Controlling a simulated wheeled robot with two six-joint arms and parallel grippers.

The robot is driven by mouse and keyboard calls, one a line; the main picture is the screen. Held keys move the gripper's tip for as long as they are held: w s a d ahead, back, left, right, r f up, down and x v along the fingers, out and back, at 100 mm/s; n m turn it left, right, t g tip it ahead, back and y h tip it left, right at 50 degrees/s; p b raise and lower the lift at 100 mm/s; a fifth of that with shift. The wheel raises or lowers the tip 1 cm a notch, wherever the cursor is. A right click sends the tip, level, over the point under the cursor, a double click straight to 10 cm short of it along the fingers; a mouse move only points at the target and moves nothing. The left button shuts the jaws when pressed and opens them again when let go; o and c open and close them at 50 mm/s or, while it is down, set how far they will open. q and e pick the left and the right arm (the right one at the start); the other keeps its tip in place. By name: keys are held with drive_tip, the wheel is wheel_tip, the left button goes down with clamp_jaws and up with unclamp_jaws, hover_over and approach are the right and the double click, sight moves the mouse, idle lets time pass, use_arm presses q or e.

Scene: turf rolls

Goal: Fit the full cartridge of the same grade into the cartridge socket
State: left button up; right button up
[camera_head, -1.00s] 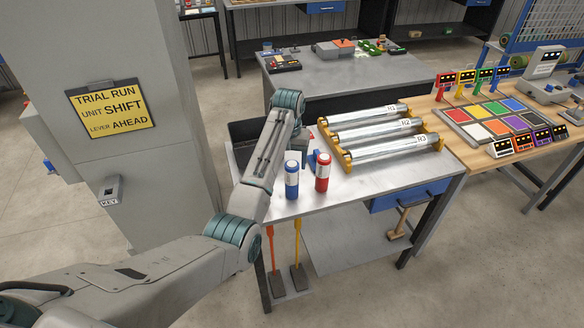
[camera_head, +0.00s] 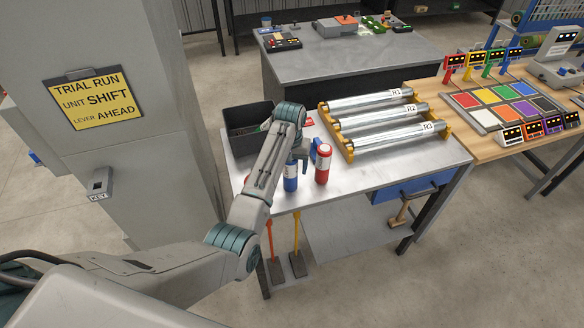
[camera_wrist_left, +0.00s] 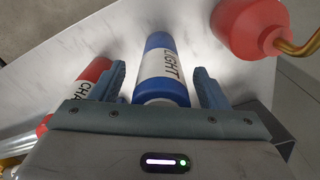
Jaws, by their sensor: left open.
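A blue cartridge (camera_head: 290,180) with a white band stands on the metal bench, its upper part partly covered by my left arm. In the left wrist view the blue cartridge (camera_wrist_left: 158,68) reads "LIGHT". A red cartridge (camera_head: 323,165) with a white band stands to its right; in the left wrist view the red cartridge (camera_wrist_left: 88,84) has a partly hidden label starting "CHA". My left gripper (camera_wrist_left: 161,78) is open, its blue fingers on either side of the LIGHT cartridge, not closed on it. My right gripper is not in view. I cannot make out the cartridge socket.
A red can (camera_wrist_left: 248,28) with a brass spout is close to the right finger. A dark bin (camera_head: 240,134) stands behind my arm. A yellow-ended rack (camera_head: 348,152) holds rollers R1 to R3. A grey cabinet (camera_head: 110,150) stands at left. The bench front right of the cartridges is clear.

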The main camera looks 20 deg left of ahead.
use_arm(q)
drive_tip(key=shift+f, duration=0.6)
drive_tip(key=shift+w+f, duration=0.35)
drive_tip(key=shift+f, duration=0.05)
drive_tip(key=shift+s+r, duration=0.2)
drive_tip(key=shift+s, duration=0.1)
drive_tip(key=shift+c, duration=0.9)
drive_tip(key=c, duration=1.1)
drive_tip(key=shift+c, duration=0.4)
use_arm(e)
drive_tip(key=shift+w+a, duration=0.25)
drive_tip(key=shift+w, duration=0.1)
use_arm(q)
drive_tip(key=shift+w+r, duration=0.1)
